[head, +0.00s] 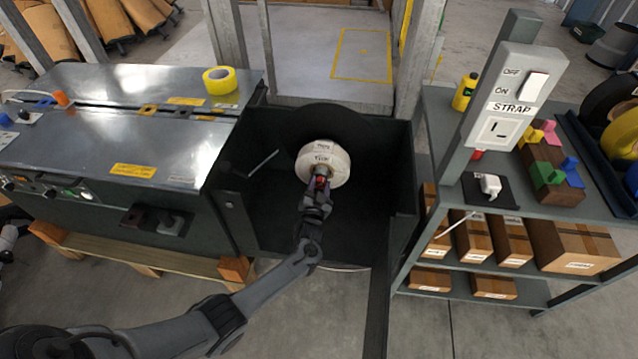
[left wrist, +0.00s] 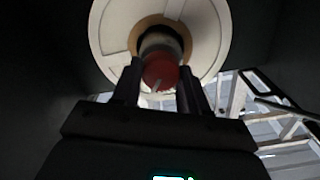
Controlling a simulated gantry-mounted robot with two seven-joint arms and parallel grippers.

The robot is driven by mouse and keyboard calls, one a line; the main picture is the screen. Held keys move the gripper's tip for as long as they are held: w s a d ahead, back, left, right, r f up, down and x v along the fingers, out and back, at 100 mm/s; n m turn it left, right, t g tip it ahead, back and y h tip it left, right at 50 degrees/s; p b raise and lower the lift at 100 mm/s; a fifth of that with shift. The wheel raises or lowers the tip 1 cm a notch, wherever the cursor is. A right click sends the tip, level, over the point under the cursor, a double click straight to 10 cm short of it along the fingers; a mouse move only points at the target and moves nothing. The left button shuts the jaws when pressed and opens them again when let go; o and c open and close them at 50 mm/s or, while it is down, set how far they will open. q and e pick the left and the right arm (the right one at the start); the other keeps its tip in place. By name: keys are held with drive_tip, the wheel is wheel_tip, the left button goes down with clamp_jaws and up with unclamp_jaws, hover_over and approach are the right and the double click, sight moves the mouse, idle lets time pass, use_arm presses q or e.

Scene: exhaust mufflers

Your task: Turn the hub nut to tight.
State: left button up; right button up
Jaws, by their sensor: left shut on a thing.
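The hub nut is a red knob (left wrist: 161,72) with a pale line on its face, at the centre of a cream-white round hub (head: 338,163) on a black disc. The hub also fills the top of the left wrist view (left wrist: 115,28), with a tan ring around the nut. My left gripper (head: 320,182) reaches straight to the nut, and its fingers (left wrist: 160,85) stand on both sides of the red knob, shut on it. Small print on the hub's face is too small to read fully. My right gripper does not show.
The hub sits inside a dark open bay (head: 280,215) beside a metal machine cabinet (head: 120,120) with yellow tape (head: 220,80) on top. At right stands a grey shelf (head: 430,130) with cardboard boxes (head: 580,248), a switch panel (head: 513,95) and coloured blocks (head: 550,175).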

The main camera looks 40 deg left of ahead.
use_arm(q)
drive_tip(key=m+p, duration=0.1)
drive_tip(key=m, duration=0.4)
drive_tip(key=shift+m, duration=0.3)
drive_tip(key=m, duration=0.5)
drive_tip(key=shift+f+p, duration=0.15)
drive_tip(key=shift+p, duration=0.2)
drive_tip(key=o, duration=1.1)
drive_tip(key=shift+c, duration=0.2)
drive_tip(key=shift+d, duration=0.1)
